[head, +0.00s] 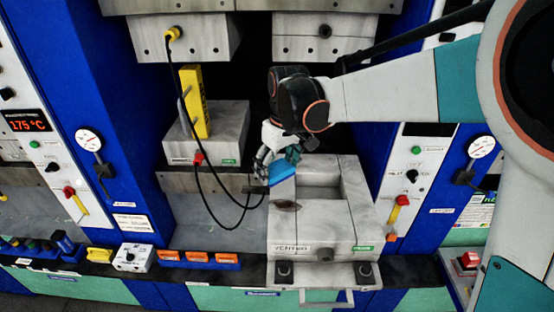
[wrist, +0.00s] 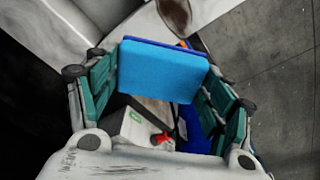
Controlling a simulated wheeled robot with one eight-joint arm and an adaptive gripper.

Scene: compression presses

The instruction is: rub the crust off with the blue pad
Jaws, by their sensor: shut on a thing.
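My gripper (head: 279,160) is shut on the blue pad (head: 283,174), above the left side of the metal block labelled VENTED. In the wrist view the blue pad (wrist: 160,72) sits between the two green-padded fingers of my gripper (wrist: 158,88). The crust (head: 287,206) is a dark brown oval patch on the pale top of the vented block (head: 335,222), just nearer the front than the pad. A brown patch (wrist: 175,13) also shows at the top of the wrist view, beyond the pad's edge. Whether the pad touches the block cannot be told.
A black cable (head: 207,190) hangs in a loop left of my gripper, ending near the block. A grey block with a yellow bar (head: 195,100) stands behind left. Orange labelled pieces (head: 198,257) and a white control box (head: 133,257) line the front ledge. Press plates hang overhead.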

